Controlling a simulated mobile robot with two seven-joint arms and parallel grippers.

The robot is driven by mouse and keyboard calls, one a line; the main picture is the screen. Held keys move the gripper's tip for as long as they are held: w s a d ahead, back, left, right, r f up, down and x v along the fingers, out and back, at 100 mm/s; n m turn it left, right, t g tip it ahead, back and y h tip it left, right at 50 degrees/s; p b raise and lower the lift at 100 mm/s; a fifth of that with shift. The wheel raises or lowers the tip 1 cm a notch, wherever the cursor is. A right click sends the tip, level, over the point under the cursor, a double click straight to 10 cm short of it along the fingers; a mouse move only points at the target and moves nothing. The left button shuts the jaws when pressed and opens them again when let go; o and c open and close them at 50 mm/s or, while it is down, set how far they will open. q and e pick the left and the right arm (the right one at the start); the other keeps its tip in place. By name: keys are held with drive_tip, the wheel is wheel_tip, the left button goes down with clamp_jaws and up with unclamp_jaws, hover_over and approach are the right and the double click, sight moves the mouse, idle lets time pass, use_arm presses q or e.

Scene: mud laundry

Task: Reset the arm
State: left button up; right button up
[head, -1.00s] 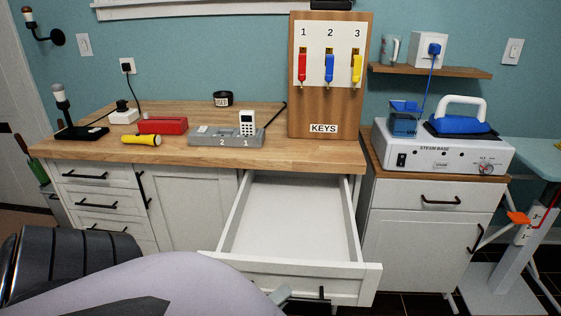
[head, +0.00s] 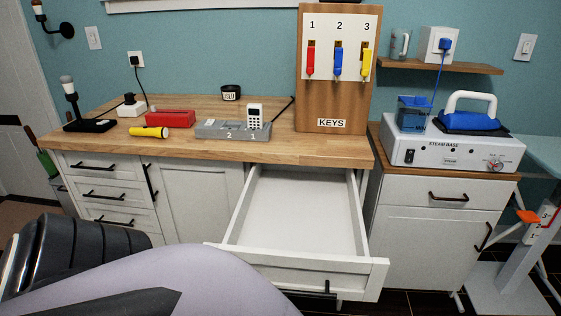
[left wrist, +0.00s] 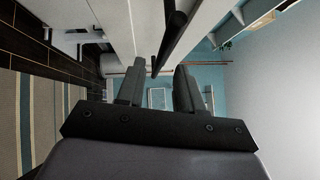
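My left arm (head: 190,285) comes in from the lower left of the head view, and its gripper is hidden there behind the arm. In the left wrist view the left gripper (left wrist: 158,92) has its two fingers apart with nothing seen between them. A dark handle bar (left wrist: 169,45) on a white front lies just beyond the fingertips; I cannot tell whether they touch. In the head view the drawer (head: 295,210) stands pulled open and empty, with a dark handle (head: 318,292) on its front. My right gripper is in neither view.
The wooden counter (head: 300,147) holds a grey charging dock (head: 218,131), a yellow flashlight (head: 149,132) and a red case (head: 170,119). A key board (head: 333,100) stands behind the drawer. A steam base (head: 455,152) sits on the right cabinet. The open drawer juts out ahead of the counter.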

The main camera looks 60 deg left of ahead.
use_arm(q)
drive_tip(key=shift+s+d+f, duration=0.1)
drive_tip(key=shift+s, duration=1.05)
